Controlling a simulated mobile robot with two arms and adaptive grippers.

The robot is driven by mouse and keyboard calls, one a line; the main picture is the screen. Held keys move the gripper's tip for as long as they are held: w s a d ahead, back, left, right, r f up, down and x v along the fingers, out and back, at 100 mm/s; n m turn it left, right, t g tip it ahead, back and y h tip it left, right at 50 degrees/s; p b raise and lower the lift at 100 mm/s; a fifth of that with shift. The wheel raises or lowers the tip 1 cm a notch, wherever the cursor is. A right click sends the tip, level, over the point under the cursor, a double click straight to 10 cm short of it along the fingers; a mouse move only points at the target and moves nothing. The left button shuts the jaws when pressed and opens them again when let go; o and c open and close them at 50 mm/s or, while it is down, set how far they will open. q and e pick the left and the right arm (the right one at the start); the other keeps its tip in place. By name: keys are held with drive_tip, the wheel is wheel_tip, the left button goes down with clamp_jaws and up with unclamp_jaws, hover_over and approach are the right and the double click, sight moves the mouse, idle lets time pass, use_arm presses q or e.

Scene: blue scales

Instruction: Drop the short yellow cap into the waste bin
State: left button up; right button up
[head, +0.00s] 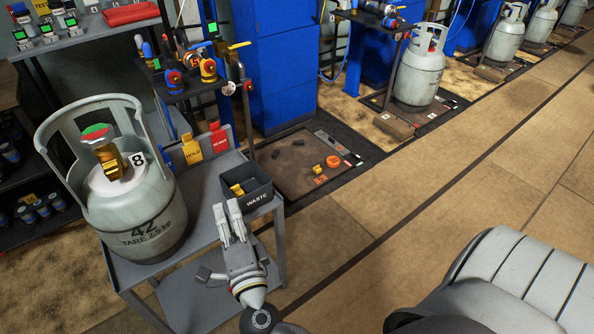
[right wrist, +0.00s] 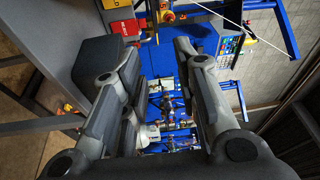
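The dark grey waste bin (head: 259,198), lettered WASTE, stands at the right end of the grey bench. A small yellow piece (head: 237,188) shows inside it; it looks like a short cap, but its full shape is hidden. My right gripper (head: 228,204) is just in front of the bin's left side, fingers pointing away from me. In the right wrist view its two fingers (right wrist: 155,62) are wide apart with nothing held between them. The bin shows there as a dark box (right wrist: 105,62) beside the left finger. My left gripper is out of view.
Yellow and red (head: 218,139) signs stand behind. A floor scale (head: 293,180) bears yellow (head: 333,161) and orange (head: 320,180) pieces. Open floor lies to the right.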

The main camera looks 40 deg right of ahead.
drive_tip(key=s+a+r+n+y, duration=0.1)
drive_tip(key=a+r+n+y, duration=0.1)
drive_tip(key=a+n+y, duration=0.65)
drive_tip(key=s+a+f+n+g+y, duration=0.2)
drive_tip(key=s+f+n+g+y, duration=0.3)
drive_tip(key=f+n, duration=0.45)
drive_tip(key=s+d+f+n+g+h, duration=0.4)
drive_tip(key=s+d+f+g+h, duration=0.4)
drive_tip(key=s+d+f, duration=0.5)
drive_tip(key=shift+s+d+g, duration=0.9)
drive_tip(key=shift+d+g, duration=0.2)
drive_tip(key=shift+d, duration=0.15)
